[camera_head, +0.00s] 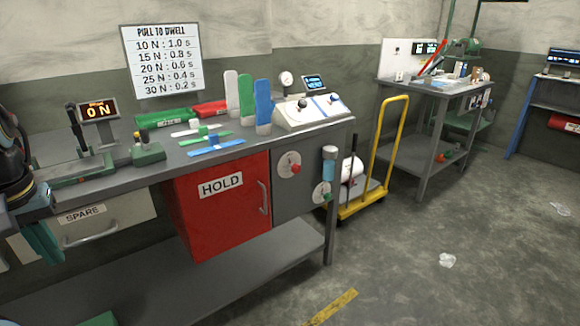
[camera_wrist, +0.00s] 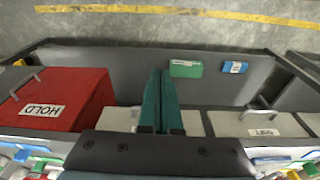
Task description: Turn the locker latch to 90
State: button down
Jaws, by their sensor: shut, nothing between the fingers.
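The red locker (camera_head: 210,222) marked HOLD hangs under the bench top in the head view, with a grey vertical bar handle (camera_head: 263,198) at its right side. Its door looks shut. It also shows at the left in the wrist view (camera_wrist: 75,88). I cannot make out which part is the latch.
A pale drawer (camera_head: 117,215) marked SPARE, with a bar handle, lies between my gripper and the locker. The bench top (camera_head: 330,122) carries tools, coloured paddles and a control box. A yellow-handled trolley (camera_head: 384,150) stands right of the bench. The floor in front is mostly clear.

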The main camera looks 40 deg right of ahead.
aim_at(295, 169)
jog(key=k+l, duration=0.2)
jog(key=l, duration=0.15)
jog(key=k+l+u, duration=0.1)
jog(key=l, duration=0.25)
jog(key=k+l, duration=0.25)
jog(key=l+u, duration=0.05)
jog(key=l, duration=0.05)
